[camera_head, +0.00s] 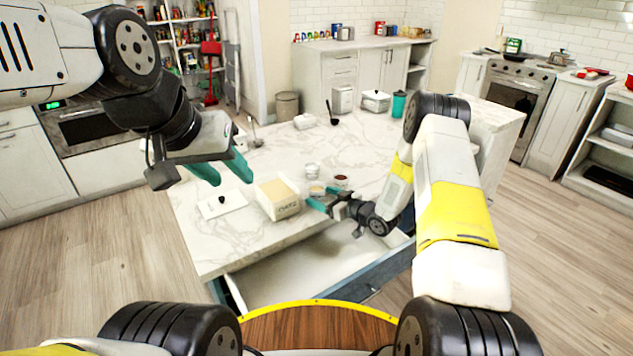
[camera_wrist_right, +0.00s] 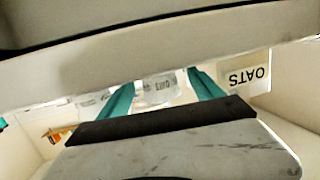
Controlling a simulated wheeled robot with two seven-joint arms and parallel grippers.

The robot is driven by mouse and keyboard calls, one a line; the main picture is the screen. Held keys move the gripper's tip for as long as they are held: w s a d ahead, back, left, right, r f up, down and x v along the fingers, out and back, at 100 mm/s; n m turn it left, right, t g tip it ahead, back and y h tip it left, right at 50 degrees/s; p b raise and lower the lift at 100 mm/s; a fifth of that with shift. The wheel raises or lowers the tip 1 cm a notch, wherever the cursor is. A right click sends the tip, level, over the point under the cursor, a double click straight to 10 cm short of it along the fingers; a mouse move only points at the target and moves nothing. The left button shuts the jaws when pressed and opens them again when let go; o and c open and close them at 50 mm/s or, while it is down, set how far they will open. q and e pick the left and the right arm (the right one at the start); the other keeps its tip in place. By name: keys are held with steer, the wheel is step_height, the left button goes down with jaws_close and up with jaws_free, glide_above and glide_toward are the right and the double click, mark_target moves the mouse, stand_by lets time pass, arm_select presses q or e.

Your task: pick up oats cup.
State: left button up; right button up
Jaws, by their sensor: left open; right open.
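A small cup (camera_head: 317,190) with pale contents stands on the marble counter beside a tan-filled bin (camera_head: 287,212) labelled OATS. In the right wrist view a clear cup with a small label (camera_wrist_right: 162,89) shows between the fingers; its lettering is hard to read. My right gripper (camera_head: 317,198) is open at the counter's front edge, close to the small cup; its teal fingers also show in the wrist view (camera_wrist_right: 160,80). I cannot tell whether they touch the cup. My left gripper (camera_head: 231,174) is open and empty, raised above the counter's left part.
A clear cup (camera_head: 312,170) and a red-topped cup (camera_head: 341,181) stand just behind. A white lidded piece (camera_head: 221,206) lies left of the bin. An open drawer (camera_head: 310,268) juts out below my right gripper. The left counter surface is mostly clear.

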mark_target(322, 195)
steer(key=x, duration=0.3)
steer(key=shift+w+f, duration=0.1)
steer(key=shift+w, duration=0.05)
steer(key=shift+c, duration=0.5)
steer(key=c, duration=1.4)
steer(key=shift+c, duration=0.2)
